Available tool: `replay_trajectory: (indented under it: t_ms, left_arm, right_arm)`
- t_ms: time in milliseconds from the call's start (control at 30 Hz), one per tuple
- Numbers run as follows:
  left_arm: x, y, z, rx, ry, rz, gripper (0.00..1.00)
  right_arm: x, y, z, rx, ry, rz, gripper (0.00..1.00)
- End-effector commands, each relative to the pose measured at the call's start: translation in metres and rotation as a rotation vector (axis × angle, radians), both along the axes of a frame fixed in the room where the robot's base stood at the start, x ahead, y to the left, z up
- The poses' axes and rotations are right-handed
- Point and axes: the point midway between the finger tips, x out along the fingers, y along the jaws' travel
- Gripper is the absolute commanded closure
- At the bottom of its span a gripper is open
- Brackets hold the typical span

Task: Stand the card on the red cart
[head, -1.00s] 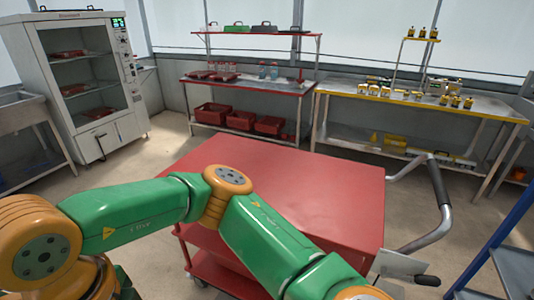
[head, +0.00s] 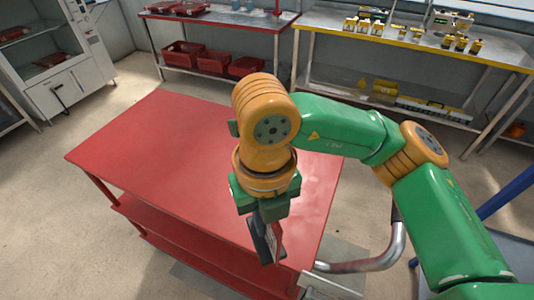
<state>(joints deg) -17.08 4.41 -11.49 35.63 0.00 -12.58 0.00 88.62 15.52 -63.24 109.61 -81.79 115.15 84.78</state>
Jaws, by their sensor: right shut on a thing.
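The red cart (head: 150,150) stands in front of me, with a flat, bare red top and a lower shelf. My right gripper (head: 266,225) comes in from the right and points down over the near right part of the cart top. It is shut on the card (head: 275,240), a thin, pale piece seen almost edge-on beside the dark fingers. The card is upright or nearly so and partly hidden by the fingers. I cannot tell whether its lower edge touches the cart top. My left gripper is not in view.
The cart's grey handle (head: 385,255) curves out at the right. A red-edged bench (head: 215,22) with red crates (head: 213,62) below and a yellow-edged bench (head: 400,42) stand behind. A white cabinet (head: 55,60) is at the far left. Most of the cart top is clear.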

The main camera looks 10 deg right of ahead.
Motion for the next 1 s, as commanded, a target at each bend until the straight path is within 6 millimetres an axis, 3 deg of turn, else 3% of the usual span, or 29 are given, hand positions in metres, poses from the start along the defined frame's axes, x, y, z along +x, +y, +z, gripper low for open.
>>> replay_trajectory:
  t_ms: [200,400,700,1000]
  left_arm:
    - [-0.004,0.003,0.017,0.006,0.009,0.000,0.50]
    - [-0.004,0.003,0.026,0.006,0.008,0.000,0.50]
    - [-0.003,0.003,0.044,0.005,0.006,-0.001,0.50]
    - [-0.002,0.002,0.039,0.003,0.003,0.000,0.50]
  right_arm:
    - [0.054,-0.046,-0.030,-0.002,0.009,-0.012,1.00]
    - [0.084,-0.070,-0.074,-0.005,0.005,-0.004,1.00]
    - [0.094,-0.078,-0.117,-0.004,0.004,0.001,1.00]
    - [0.095,-0.077,-0.125,-0.002,0.000,0.002,1.00]
